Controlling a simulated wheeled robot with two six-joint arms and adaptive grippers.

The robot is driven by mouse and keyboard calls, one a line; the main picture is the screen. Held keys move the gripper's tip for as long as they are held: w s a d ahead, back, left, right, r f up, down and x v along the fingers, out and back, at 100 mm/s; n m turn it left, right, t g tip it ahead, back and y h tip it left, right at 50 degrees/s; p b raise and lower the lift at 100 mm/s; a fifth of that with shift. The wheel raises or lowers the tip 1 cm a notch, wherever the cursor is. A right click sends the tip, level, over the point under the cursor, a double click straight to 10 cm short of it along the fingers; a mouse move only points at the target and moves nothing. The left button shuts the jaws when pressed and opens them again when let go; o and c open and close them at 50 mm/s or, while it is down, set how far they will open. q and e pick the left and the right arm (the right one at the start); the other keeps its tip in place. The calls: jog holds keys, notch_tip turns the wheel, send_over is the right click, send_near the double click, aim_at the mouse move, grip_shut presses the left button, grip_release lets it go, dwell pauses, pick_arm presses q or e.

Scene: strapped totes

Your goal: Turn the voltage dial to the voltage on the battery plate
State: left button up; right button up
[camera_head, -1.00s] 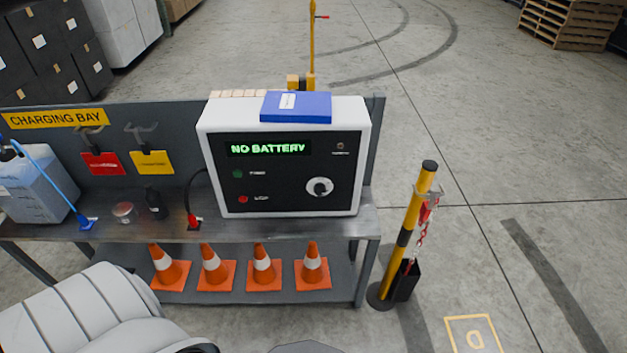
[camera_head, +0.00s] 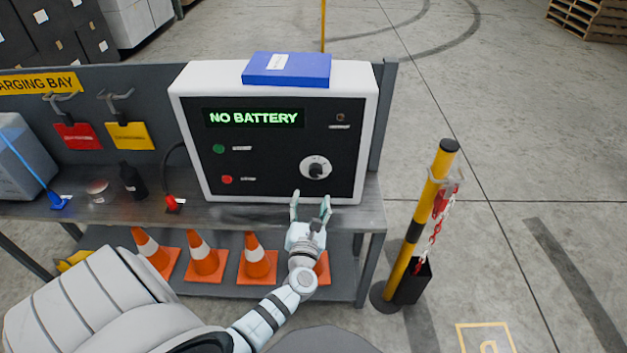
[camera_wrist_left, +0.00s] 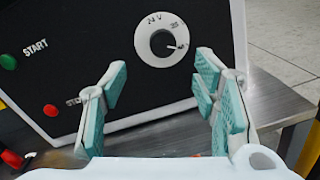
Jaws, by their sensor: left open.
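The voltage dial (camera_head: 316,168) is a white disc with a dark knob on the black front of the charger (camera_head: 260,150). The charger display (camera_head: 254,118) reads "NO BATTERY". My left gripper (camera_head: 310,198) is open and empty, just below and in front of the dial. In the left wrist view its two teal-padded fingers (camera_wrist_left: 160,95) stand apart, with the dial above and beyond them. No battery plate can be made out. My right gripper is not in view.
The charger stands on a metal bench (camera_head: 250,214) with a blue box (camera_head: 287,68) on top. Start (camera_head: 218,148) and stop (camera_head: 227,179) buttons sit left of the dial. Several orange cones (camera_head: 204,258) stand below. A yellow-black post (camera_head: 425,220) stands to the right.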

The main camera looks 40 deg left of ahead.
aim_at(315, 174)
pick_arm(q)
jog(key=x, duration=0.2)
jog(key=b+x, duration=0.1)
jog(key=x, duration=0.2)
jog(key=f+x, duration=0.1)
jog(key=x, duration=0.2)
jog(key=shift+w+d, duration=0.15)
jog(key=shift+w, duration=0.15)
jog(key=shift+w+a+r+b, duration=0.25)
jog(key=shift+w+a+b, duration=0.25)
jog(key=shift+w+a, duration=0.1)
jog(key=shift+c, duration=1.2)
jog(key=c, duration=0.9)
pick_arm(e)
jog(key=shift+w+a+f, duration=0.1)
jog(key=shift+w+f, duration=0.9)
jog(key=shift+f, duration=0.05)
